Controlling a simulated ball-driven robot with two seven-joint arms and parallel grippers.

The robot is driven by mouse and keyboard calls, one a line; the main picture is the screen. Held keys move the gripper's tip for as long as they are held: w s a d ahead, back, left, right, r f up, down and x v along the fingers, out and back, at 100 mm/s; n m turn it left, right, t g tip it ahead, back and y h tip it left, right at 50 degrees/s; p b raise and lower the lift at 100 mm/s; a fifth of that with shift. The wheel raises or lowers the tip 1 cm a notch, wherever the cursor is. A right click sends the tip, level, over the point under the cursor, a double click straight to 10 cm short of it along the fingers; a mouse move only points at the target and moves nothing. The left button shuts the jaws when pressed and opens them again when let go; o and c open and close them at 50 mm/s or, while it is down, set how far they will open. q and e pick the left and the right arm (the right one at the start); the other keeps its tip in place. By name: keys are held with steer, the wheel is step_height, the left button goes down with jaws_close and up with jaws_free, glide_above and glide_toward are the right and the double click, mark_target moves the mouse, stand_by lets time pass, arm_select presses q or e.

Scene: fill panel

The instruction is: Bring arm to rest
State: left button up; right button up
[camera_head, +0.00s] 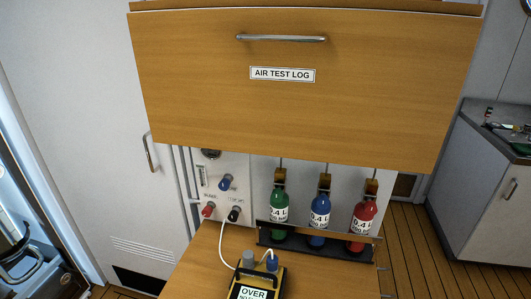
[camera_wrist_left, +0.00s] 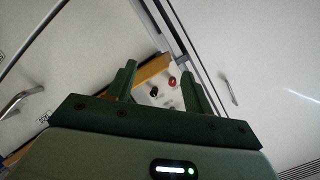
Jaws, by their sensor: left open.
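My left gripper (camera_wrist_left: 160,82) shows in the left wrist view with its two dark green fingers apart and nothing between them. Beyond the fingers, the white valve panel (camera_wrist_left: 163,98) shows with a red knob (camera_wrist_left: 172,81) and a black knob (camera_wrist_left: 154,91). In the head view the same panel (camera_head: 222,165) sits below a wooden drawer front, with red, black and blue knobs. Neither gripper shows in the head view. My right gripper is in no view.
The wooden front marked AIR TEST LOG (camera_head: 280,110) hangs over the panel. Green (camera_head: 280,208), blue (camera_head: 320,212) and red (camera_head: 363,218) bottles stand in a dark rack. A yellow-black meter (camera_head: 256,285) is on the wooden worktop (camera_head: 205,262). A counter (camera_head: 485,150) stands at right.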

arm_select(q)
steer(key=s+d+f+n+g+y, duration=0.15)
steer(key=s+f+n+g, duration=0.5)
steer(key=s+f, duration=1.2)
steer(key=s+d+f+g, duration=0.3)
steer(key=s+d, duration=0.1)
steer(key=s, duration=0.5)
steer(key=s+d+f+g+h, duration=0.1)
steer(key=s+d+f+g, duration=0.3)
steer(key=s, duration=0.6)
steer(key=shift+f, duration=0.2)
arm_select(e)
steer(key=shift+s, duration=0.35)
arm_select(q)
steer(key=shift+m, duration=0.25)
stand_by(1.0)
